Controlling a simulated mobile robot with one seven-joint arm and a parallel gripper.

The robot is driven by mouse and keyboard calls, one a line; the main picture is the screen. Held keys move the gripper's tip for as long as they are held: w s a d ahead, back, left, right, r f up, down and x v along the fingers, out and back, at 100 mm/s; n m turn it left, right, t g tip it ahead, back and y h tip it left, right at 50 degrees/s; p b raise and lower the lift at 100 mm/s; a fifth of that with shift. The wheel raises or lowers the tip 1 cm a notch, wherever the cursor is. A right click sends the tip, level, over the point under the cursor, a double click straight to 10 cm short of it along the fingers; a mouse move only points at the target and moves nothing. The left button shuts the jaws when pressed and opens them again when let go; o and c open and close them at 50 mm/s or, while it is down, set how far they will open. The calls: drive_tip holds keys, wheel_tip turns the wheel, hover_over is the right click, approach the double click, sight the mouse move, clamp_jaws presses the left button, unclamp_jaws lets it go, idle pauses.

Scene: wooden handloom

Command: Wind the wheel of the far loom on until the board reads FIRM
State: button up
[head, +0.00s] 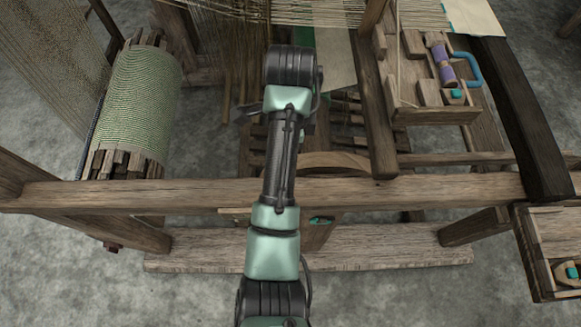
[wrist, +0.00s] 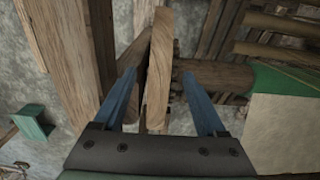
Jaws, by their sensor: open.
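In the wrist view my gripper (wrist: 159,76) is open, with one blue finger on each side of an upright wooden bar (wrist: 159,65). The bar stands between the fingers, with a gap on at least the right side. It may be a spoke or handle of the wheel; I cannot tell. In the head view my arm reaches over the loom's front beam (head: 400,190) and hides my gripper. A curved wooden piece (head: 340,162), possibly part of a wheel rim, shows behind that beam. No board with readable words is in view.
A roll of greenish cloth (head: 145,95) lies at the left. A wooden tray (head: 435,115) with a purple spool (head: 442,62) and blue hook stands at upper right. In the wrist view a thick post (wrist: 65,50) rises left of my gripper and a green block (wrist: 32,122) lies beyond it.

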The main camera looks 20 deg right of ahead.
wheel_tip(320, 180, down, 10)
drive_tip(key=shift+f, duration=0.15)
idle(0.3)
clamp_jaws()
idle(1.3)
